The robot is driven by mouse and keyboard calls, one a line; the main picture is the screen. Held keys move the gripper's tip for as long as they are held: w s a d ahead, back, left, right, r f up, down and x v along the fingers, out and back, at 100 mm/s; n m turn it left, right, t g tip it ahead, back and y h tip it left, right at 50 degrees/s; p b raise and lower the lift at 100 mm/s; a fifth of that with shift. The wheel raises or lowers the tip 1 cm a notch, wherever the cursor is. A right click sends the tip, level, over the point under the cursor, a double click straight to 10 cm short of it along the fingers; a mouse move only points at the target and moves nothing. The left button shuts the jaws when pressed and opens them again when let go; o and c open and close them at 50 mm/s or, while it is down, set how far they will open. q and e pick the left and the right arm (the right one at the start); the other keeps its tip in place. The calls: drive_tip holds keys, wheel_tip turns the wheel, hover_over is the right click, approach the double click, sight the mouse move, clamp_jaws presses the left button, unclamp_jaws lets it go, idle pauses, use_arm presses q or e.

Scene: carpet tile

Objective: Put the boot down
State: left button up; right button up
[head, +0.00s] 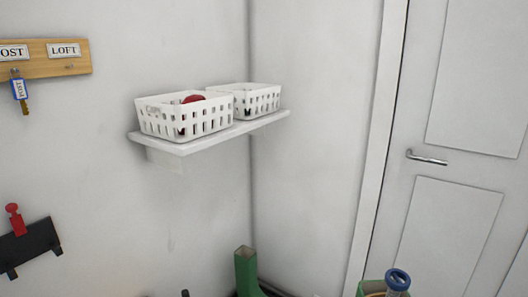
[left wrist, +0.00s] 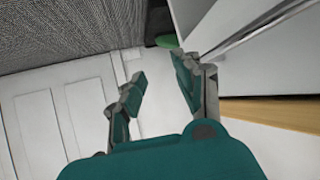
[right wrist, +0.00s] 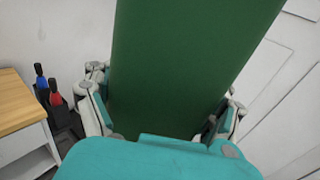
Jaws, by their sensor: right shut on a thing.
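A green boot (right wrist: 190,60) fills the middle of the right wrist view. My right gripper (right wrist: 165,100) is shut on it, with a finger on each side; the boot's foot is not clear there. In the head view a green boot (head: 246,270) shows at the bottom edge, its lower part cut off. Another green piece (head: 372,288) shows at the bottom right; I cannot tell which one is held. My left gripper (left wrist: 158,75) is open and empty, its fingers apart. A green patch (left wrist: 166,42) lies beyond its fingertips on a dark surface.
A wall shelf (head: 180,149) holds two white baskets (head: 190,120) (head: 262,100). A key rack (head: 60,65) and a dark rack (head: 30,245) are on the left wall. A white door (head: 460,170) is at right. A wood-topped unit (right wrist: 18,105) shows in the right wrist view.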

use_arm(q)
drive_tip(key=s+a+f+g+y+p, duration=0.1)
drive_tip(key=s+a+f+g+p, duration=0.1)
drive_tip(key=s, duration=0.7)
drive_tip(key=s+a+f+g+y+p, duration=0.1)
drive_tip(key=s+a+f+g+p, duration=0.1)
drive_tip(key=s, duration=0.8)
drive_tip(key=s+a+f+g+p, duration=0.1)
drive_tip(key=s+a+g+p, duration=0.3)
drive_tip(key=s, duration=0.5)
drive_tip(key=shift+s+f+g+y+p, duration=0.4)
drive_tip(key=shift+g+p, duration=0.5)
drive_tip(key=shift+p, duration=0.2)
drive_tip(key=shift+a, duration=0.1)
